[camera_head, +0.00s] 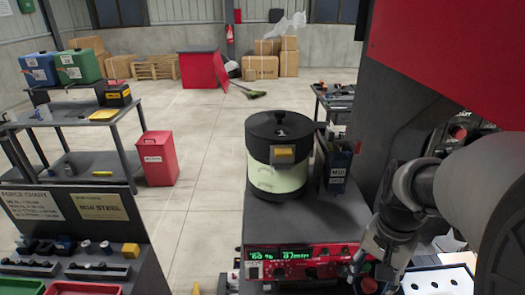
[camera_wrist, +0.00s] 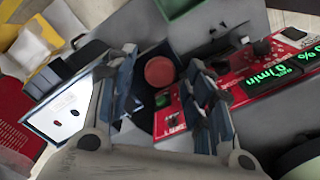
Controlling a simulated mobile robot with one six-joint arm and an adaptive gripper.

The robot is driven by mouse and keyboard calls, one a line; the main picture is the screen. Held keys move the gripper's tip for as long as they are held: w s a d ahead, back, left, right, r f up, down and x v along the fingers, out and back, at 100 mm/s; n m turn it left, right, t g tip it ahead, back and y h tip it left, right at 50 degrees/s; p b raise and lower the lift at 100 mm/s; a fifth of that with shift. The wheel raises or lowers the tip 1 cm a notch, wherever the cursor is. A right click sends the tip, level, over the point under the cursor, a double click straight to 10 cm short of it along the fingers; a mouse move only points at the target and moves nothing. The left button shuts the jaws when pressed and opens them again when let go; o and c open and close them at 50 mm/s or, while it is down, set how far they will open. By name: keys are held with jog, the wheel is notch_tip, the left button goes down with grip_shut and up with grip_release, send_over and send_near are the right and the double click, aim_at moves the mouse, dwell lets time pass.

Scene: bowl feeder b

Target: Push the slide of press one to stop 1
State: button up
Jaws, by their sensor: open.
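My gripper (camera_head: 368,268) is at the lower right of the head view, beside the right end of a red control panel (camera_head: 310,258). In the wrist view my gripper (camera_wrist: 168,95) is open, its two fingers apart with nothing held between them. Beyond the gap a red round button (camera_wrist: 160,71) and a green button (camera_wrist: 162,100) show. No part that I can clearly make out as the slide of press one or stop 1 is in view. A large dark machine (camera_head: 385,80) with a red upper part stands at the right; whether it is press one I cannot tell.
A lidded round canister (camera_head: 278,160) and a dark bin marked M10 (camera_head: 338,165) stand above the panel. A white plate with dark dots (camera_head: 435,282) lies right of my gripper. A red bin (camera_head: 155,158) stands left. The floor between is clear.

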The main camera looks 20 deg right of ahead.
jog(key=shift+f, duration=0.15)
jog(key=shift+c, duration=0.3)
grip_shut()
dwell(0.3)
